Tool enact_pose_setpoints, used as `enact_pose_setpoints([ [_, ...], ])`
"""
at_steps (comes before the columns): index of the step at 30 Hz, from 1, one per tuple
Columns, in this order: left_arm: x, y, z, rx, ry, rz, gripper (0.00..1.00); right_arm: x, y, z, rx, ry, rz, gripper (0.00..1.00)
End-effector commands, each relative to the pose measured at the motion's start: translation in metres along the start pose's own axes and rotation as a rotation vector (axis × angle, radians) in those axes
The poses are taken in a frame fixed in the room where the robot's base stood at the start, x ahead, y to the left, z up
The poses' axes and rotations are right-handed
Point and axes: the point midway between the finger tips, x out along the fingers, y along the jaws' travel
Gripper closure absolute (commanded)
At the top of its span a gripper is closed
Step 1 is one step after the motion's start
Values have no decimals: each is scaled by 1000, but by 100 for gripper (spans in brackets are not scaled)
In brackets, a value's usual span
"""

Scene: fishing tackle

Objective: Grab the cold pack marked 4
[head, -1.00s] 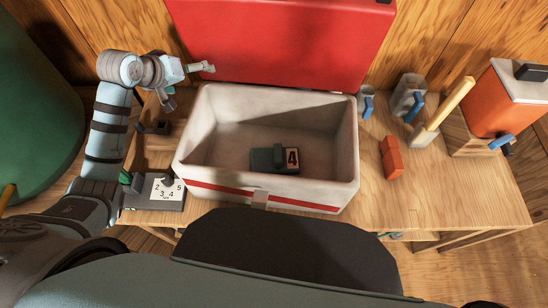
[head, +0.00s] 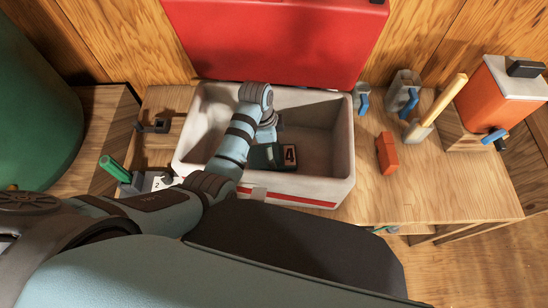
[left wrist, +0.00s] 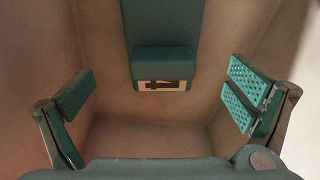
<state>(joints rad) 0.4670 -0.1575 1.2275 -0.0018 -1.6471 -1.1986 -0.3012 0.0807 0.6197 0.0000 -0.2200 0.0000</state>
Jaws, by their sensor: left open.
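The cold pack (head: 263,157) is a dark teal block with a pale label reading 4. It lies inside the open white cooler (head: 340,165) near its middle. My left arm reaches over the cooler's front wall, and its hand is down inside, just left of and above the pack; the fingers are hidden in the head view. In the left wrist view my left gripper (left wrist: 160,92) is open and empty. The pack (left wrist: 163,60) shows ahead at the top, between the fingers' lines but beyond them, its small label toward the camera. My right gripper is not in view.
The cooler's raised red lid (head: 275,40) stands behind. To the right are a red block (head: 387,153), grey holders with blue handles (head: 403,95), a yellow-handled tool (head: 445,100) and an orange container (head: 500,95). A numbered scale (head: 158,182) lies left, partly covered by my arm.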

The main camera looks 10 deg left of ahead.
Motion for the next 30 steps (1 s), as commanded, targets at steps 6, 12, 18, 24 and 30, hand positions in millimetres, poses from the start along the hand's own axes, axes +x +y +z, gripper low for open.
enact_pose_setpoints([
  [6,36,-2,6,-1,0,0,2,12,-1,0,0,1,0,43],
  [12,61,-3,7,-2,2,-2,2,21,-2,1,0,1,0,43],
  [18,59,-3,6,-2,2,-2,6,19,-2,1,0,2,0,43],
  [24,58,-3,6,-2,2,-2,38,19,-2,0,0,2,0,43],
  [30,58,-3,6,-2,2,-3,66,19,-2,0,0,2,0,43],
])
